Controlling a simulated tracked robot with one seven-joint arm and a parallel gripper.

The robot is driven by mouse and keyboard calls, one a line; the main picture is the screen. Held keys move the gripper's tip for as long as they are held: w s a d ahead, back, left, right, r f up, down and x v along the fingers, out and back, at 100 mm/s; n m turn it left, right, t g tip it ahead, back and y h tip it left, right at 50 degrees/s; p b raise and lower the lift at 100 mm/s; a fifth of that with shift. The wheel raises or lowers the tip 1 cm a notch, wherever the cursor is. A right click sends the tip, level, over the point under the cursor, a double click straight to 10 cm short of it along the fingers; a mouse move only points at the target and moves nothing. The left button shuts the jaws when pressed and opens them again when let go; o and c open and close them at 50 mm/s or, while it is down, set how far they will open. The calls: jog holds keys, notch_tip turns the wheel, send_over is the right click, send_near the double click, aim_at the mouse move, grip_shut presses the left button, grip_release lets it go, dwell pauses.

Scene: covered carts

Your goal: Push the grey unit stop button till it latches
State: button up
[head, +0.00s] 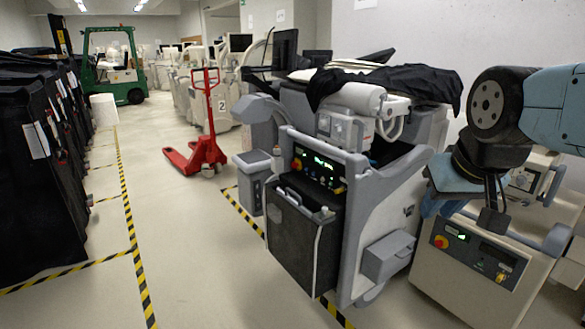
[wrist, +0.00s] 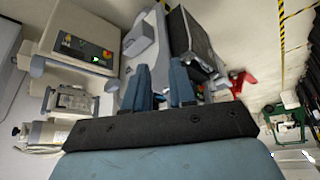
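A beige-grey unit (head: 455,275) stands at the right in the head view, and upside down at the upper left in the wrist view (wrist: 75,25). Its red stop button on a yellow base (head: 440,241) is at the left of its front panel, beside a lit green display (head: 463,236); the button also shows in the wrist view (wrist: 107,54). My gripper (head: 492,222) hangs above and in front of this panel, apart from the button. In the wrist view its two blue fingers (wrist: 160,75) stand apart with nothing between them. Whether the button is latched is too small to tell.
A grey cart with a dark front (head: 305,235) stands to the left, with its own red button (head: 297,163) and black cloth (head: 400,82) on top. A red pallet jack (head: 205,150) and a green forklift (head: 115,75) are farther back. The aisle floor (head: 185,260) is clear.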

grip_shut()
dwell(1.4)
